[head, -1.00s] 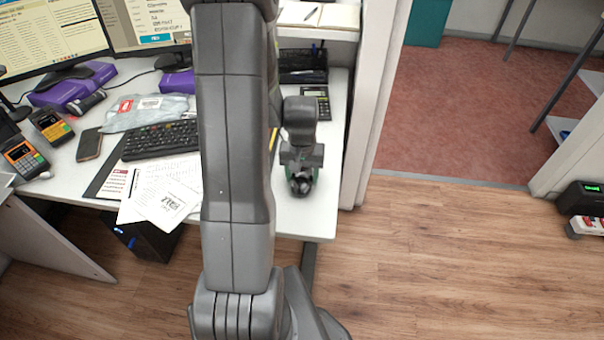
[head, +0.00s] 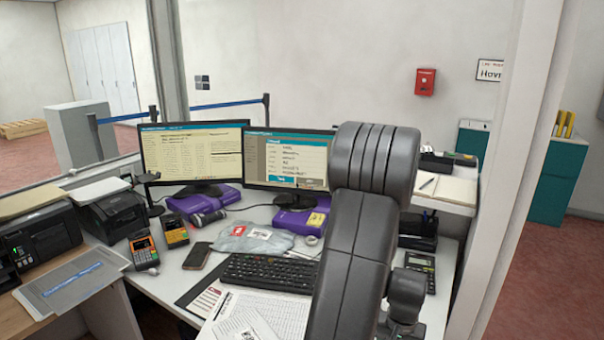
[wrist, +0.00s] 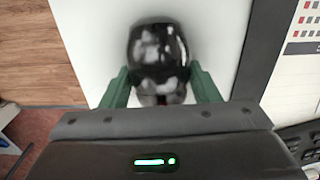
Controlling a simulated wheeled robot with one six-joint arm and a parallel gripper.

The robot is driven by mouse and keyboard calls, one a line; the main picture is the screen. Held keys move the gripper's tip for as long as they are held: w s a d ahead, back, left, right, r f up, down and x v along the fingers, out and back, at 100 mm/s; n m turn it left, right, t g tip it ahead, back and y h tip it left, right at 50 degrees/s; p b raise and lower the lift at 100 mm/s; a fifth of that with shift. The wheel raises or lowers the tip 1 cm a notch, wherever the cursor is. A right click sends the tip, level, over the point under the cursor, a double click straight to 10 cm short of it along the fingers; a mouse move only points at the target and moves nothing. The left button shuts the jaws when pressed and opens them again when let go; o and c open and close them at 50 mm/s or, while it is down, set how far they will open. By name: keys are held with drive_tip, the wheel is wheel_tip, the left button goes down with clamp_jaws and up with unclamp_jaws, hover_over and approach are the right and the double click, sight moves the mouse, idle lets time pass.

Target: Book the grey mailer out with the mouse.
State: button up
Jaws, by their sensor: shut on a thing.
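The mouse (wrist: 158,45) is black and glossy and sits between the green fingers of my gripper (wrist: 162,86) in the wrist view, with the white desk top below it. My gripper is shut on it. In the head view my wrist hides the mouse near the bottom edge. The grey mailer (head: 229,243), with a red and white label, lies on the desk behind the keyboard. The right monitor (head: 268,178) shows a window with text lines and a teal button. The left monitor (head: 180,148) shows a list.
The keyboard (head: 262,272) and printed sheets (head: 270,306) lie left of my arm. A calculator (head: 420,270) is right of it. A white partition edge (head: 505,180) bounds the desk at right.

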drive_tip(key=shift+w+a, duration=0.1)
drive_tip(key=shift+a, duration=0.05)
drive_tip(key=shift+w+a, duration=0.6)
drive_tip(key=shift+a, duration=0.3)
idle(0.4)
drive_tip(key=o, duration=1.1)
wheel_tip(320, 180, up, 14)
drive_tip(key=p, duration=0.1)
drive_tip(key=shift+f, duration=0.2)
